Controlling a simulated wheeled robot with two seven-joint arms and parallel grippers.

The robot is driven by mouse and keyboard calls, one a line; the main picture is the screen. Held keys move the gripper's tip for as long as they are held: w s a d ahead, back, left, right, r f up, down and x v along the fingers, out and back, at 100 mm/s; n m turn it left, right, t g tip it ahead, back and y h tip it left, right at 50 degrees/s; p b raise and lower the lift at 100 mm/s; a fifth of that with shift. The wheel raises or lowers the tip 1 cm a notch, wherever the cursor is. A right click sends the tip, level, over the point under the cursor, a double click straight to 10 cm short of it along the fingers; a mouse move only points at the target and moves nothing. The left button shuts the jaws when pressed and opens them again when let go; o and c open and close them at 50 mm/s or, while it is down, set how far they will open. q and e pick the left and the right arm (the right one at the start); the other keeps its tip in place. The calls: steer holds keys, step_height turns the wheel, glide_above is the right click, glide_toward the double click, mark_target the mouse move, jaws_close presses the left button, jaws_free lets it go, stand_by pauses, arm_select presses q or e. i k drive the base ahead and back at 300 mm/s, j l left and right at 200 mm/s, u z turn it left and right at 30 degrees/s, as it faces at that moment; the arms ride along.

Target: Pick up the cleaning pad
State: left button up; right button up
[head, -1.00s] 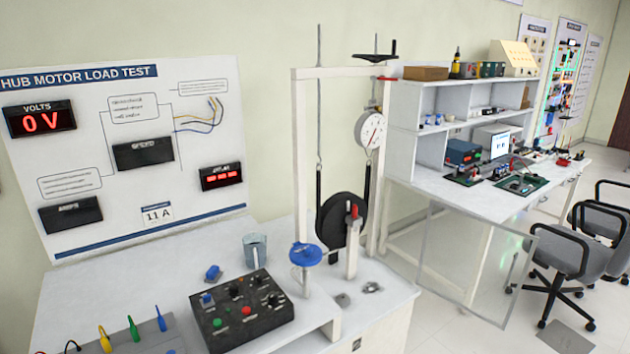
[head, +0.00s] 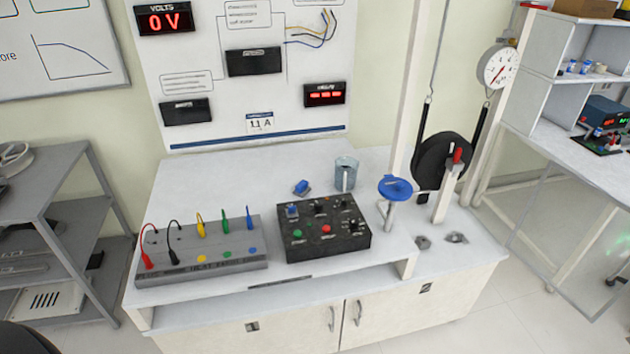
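I cannot make out anything that is clearly a cleaning pad. A small blue object (head: 302,187) lies on the white bench top (head: 225,195), behind the black control box (head: 325,245); it is too small to identify. A blue disc (head: 395,188) sits on top of a short white post at the right of the bench. Neither of my grippers is in view.
A grey terminal block (head: 205,262) with coloured plugs is at the bench's front left. A grey-blue mug (head: 346,173) stands behind the control box. A black wheel (head: 440,160) hangs in the white frame at right. A grey shelf rack (head: 50,165) stands left.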

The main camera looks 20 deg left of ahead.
mark_target(302, 188)
steer(key=i+l+u, duration=0.4)
steer(key=l, duration=0.25)
steer(key=i+l+u, duration=0.2)
steer(key=i+l, duration=0.05)
steer(key=l, duration=0.1)
